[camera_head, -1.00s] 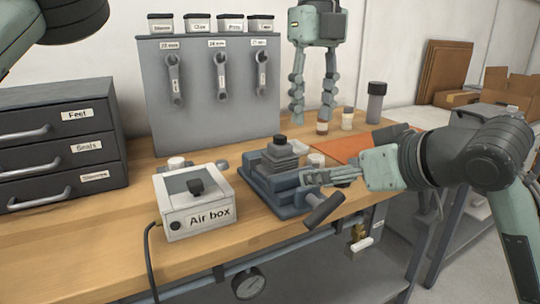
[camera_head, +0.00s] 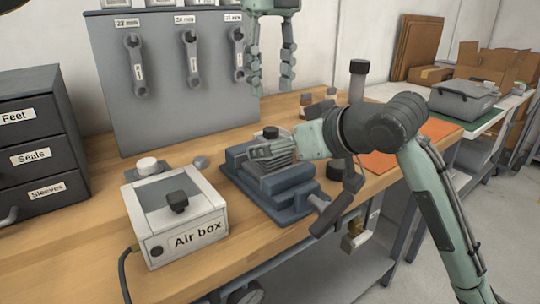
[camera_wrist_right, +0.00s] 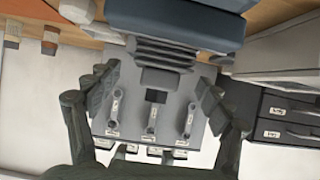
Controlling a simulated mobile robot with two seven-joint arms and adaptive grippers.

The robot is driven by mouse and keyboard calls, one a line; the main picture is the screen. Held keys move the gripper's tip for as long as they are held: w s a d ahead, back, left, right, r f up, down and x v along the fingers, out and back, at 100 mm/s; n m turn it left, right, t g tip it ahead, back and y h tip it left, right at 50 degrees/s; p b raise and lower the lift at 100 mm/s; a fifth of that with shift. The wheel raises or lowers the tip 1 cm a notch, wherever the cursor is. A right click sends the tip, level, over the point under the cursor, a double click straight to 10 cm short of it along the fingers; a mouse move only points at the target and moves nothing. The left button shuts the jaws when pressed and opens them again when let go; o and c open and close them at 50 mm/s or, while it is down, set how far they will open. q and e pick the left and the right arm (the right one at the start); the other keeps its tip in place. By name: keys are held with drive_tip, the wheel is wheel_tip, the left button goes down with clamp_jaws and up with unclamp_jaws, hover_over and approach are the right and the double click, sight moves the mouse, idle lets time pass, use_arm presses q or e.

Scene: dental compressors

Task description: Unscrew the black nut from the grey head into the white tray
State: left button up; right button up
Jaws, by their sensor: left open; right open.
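The grey ribbed head (camera_head: 283,160) is held in a blue-grey vise (camera_head: 285,205) on the wooden bench. The black nut (camera_head: 270,132) sits on top of it. My right gripper (camera_head: 262,151) is at the head, its fingers level with the ribs, just under the nut. In the right wrist view its open fingers (camera_wrist_right: 158,85) stand apart on either side of the nut (camera_wrist_right: 155,95), with the ribbed head (camera_wrist_right: 165,52) beyond; I see no grip. My left gripper (camera_head: 271,86) hangs open and empty behind the vise. I cannot make out the white tray.
The Air box (camera_head: 178,215) stands left of the vise, with drawers (camera_head: 35,140) farther left. A wrench board (camera_head: 175,75) stands behind. The vise handle (camera_head: 332,212) sticks out at the front. An orange mat (camera_head: 380,165) lies to the right, partly behind my right arm.

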drive_tip(key=shift+x, duration=1.5)
drive_tip(key=shift+c, duration=0.3)
